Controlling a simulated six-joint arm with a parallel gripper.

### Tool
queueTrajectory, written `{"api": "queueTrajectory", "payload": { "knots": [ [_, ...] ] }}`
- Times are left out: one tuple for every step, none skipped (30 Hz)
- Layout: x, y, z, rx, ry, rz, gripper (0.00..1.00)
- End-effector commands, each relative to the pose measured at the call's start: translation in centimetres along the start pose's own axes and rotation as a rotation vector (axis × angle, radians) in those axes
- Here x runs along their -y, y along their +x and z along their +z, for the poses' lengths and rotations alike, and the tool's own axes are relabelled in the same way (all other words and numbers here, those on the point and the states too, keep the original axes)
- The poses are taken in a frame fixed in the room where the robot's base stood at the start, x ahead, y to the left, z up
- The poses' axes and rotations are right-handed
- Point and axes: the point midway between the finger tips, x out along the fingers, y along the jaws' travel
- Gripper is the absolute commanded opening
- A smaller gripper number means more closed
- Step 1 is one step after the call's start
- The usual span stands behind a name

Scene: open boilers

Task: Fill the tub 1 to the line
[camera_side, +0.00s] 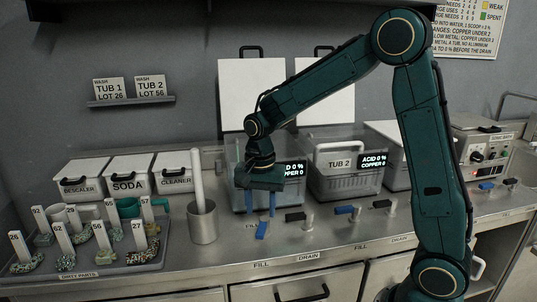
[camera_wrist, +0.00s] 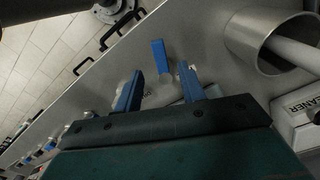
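Tub 1 (camera_side: 291,194) stands behind my gripper in the side view, partly hidden by it; its display (camera_side: 293,168) reads acid 0 %, copper 0. I cannot make out a water level or line in it. A blue-handled fill lever (camera_side: 261,230) sits on the counter in front of the tub. My gripper (camera_side: 260,213) points down just above and behind this lever, its two blue fingers apart and empty. In the wrist view the blue lever handle (camera_wrist: 160,56) shows between and beyond the fingertips of the gripper (camera_wrist: 160,72), with no clear contact.
A black-handled drain lever (camera_side: 295,217) is just right of the blue one. Tub 2 (camera_side: 340,183), with its own levers, stands further right. A metal cylinder (camera_side: 203,224) holding a pale rod is close on the left. A parts tray (camera_side: 105,268) lies far left.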

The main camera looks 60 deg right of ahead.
Motion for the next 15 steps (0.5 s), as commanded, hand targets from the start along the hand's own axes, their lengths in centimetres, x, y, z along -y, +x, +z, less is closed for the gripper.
{"api": "queueTrajectory", "payload": {
  "knots": [
    [0.1,-1.0,-0.1,-0.002,0.000,-0.005,0.40],
    [0.1,-1.6,-0.1,-0.003,0.000,-0.005,0.40],
    [0.1,-2.3,0.0,-0.002,0.000,-0.004,0.40],
    [0.1,-2.8,0.0,-0.003,0.000,-0.005,0.40],
    [0.1,-3.3,0.0,-0.002,0.000,-0.005,0.40],
    [0.1,-4.0,0.0,-0.002,0.000,-0.005,0.40],
    [0.1,-4.5,0.0,-0.002,0.000,-0.005,0.40],
    [0.1,-4.9,0.0,-0.002,-0.001,-0.004,0.40],
    [0.1,-5.5,0.0,-0.002,-0.001,-0.004,0.40],
    [0.1,-5.9,0.0,-0.002,-0.001,-0.004,0.40],
    [0.1,-6.3,0.0,-0.001,-0.001,-0.004,0.40],
    [0.1,-6.7,0.0,-0.001,-0.001,-0.003,0.40],
    [0.1,-7.0,0.0,-0.001,-0.001,-0.002,0.40],
    [0.1,-7.2,0.0,-0.001,-0.001,-0.002,0.40],
    [0.1,-7.6,0.0,-0.001,-0.001,-0.002,0.40]
  ]
}}
